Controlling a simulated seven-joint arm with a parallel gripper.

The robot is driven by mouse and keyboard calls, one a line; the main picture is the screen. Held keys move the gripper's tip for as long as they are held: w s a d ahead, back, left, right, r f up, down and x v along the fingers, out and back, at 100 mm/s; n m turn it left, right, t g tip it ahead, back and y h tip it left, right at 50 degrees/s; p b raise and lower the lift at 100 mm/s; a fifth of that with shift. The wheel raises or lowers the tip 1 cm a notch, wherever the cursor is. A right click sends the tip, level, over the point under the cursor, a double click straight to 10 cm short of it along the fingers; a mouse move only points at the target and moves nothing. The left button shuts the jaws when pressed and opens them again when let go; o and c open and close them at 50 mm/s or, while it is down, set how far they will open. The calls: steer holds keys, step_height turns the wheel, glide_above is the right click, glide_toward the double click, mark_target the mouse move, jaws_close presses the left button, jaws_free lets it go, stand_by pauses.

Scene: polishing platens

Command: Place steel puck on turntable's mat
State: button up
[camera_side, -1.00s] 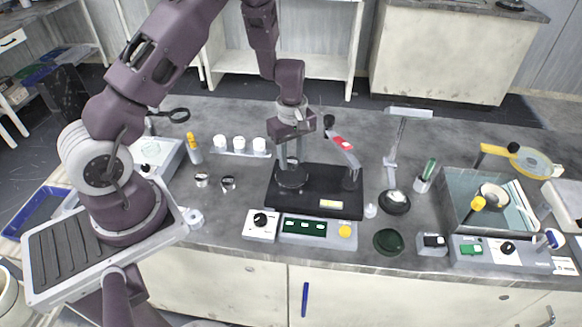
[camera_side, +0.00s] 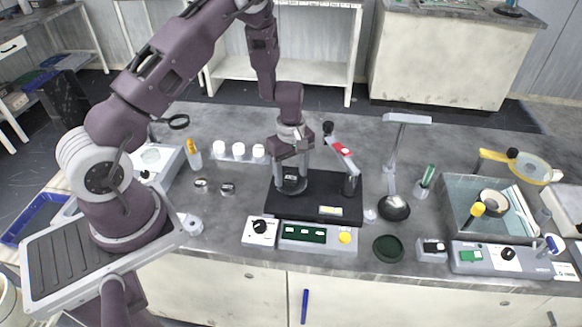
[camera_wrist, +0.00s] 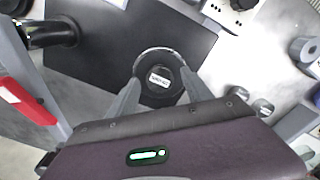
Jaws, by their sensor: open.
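The turntable (camera_wrist: 143,58) is a round dark disc with a bright metal edge, on a black base (camera_side: 337,192) in the middle of the bench. I cannot tell whether this is the steel puck or part of the mat. My gripper (camera_side: 291,187) is low over the turntable, pointing down. In the wrist view my gripper (camera_wrist: 161,90) is open, one finger on each side of the labelled piece. Two small steel cylinders (camera_side: 201,185) (camera_side: 227,188) stand left of the base.
A control panel (camera_side: 304,234) lies in front of the base. White jars (camera_side: 239,149) stand behind left. A glass-sided tank (camera_side: 465,213) is at the right.

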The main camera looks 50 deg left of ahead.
step_height(320, 180, up, 12)
step_height(320, 180, up, 11)
steer(key=m+t+h, duration=0.1)
steer(key=m+t, duration=0.1)
steer(key=m, duration=0.2)
glide_above(291, 178)
steer(key=s+d, duration=0.4)
steer(key=d, duration=0.1)
steer(key=s+d+r+m+t, duration=0.1)
steer(key=s+r+m, duration=0.2)
steer(key=s, duration=0.3)
steer(key=s+d+r+m+t, duration=0.1)
steer(key=s+d+r+m, duration=0.1)
steer(key=s+r+m, duration=0.2)
steer(key=s+d+r+m+t+y, duration=0.1)
steer(key=s+d+r+m, duration=0.1)
steer(key=s+m, duration=0.3)
steer(key=s+r, duration=0.1)
steer(key=s, duration=0.3)
steer(key=shift+s+r+m+t, duration=0.15)
steer(key=shift+s+m+t, duration=0.15)
steer(key=shift+s+m, duration=0.1)
